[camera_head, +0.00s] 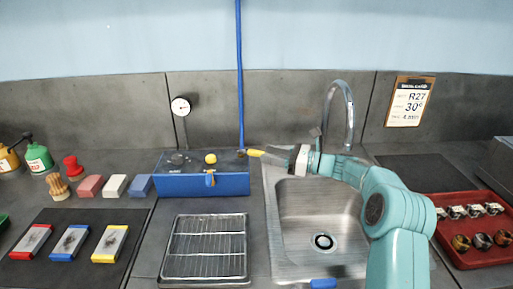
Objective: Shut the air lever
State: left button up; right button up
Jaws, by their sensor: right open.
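The air lever (254,153) looks like a short yellow handle at the foot of the blue air pipe (240,80), by the back right corner of the blue box (200,184). It points right, roughly level. My right gripper (266,155) reaches in from the right, its dark fingers at the lever's free end. The gripper is open; whether a finger touches the lever I cannot tell. My left gripper is out of view.
A wire rack (205,247) sits in front.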

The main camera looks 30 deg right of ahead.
aim_at(257, 151)
jog(key=x, duration=0.5)
jog(key=shift+p, duration=0.35)
jog(key=shift+f, duration=0.1)
grip_shut()
